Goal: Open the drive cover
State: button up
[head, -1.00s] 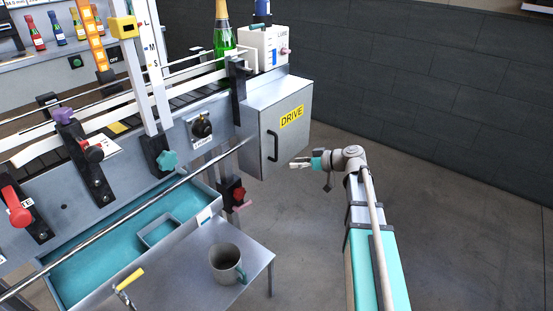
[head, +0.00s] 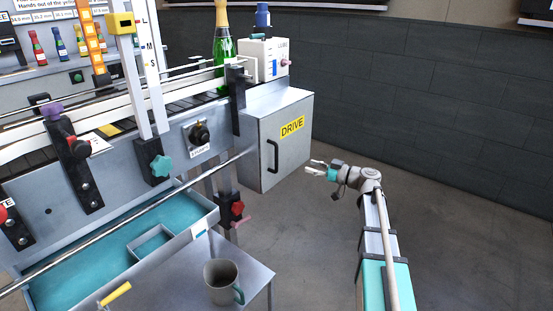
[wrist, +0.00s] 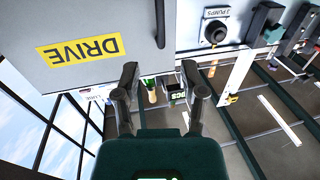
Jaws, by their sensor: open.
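The drive cover (head: 288,155) is a grey box door with a yellow DRIVE label (head: 292,127), at the right end of the machine. It looks shut. Its black bar handle (head: 272,156) stands upright near the door's left edge. In the wrist view the cover (wrist: 95,20) appears upside down, with the label (wrist: 80,50) at left and part of the handle (wrist: 160,25) at the top. My gripper (head: 313,166) is open and empty, to the right of the handle and apart from it in the head view. Its two fingers (wrist: 163,80) also show in the wrist view.
A rotary knob (head: 199,134) is on the panel left of the cover. A green bottle (head: 223,45) and a white LUBE box (head: 264,58) stand above. A mug (head: 221,282) sits on the low table (head: 255,268). The floor right of the cover is clear.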

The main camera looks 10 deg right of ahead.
aim_at(276, 169)
jog(key=x, duration=1.4)
jog(key=shift+f, duration=0.1)
grip_shut()
jog(key=shift+d, duration=0.1)
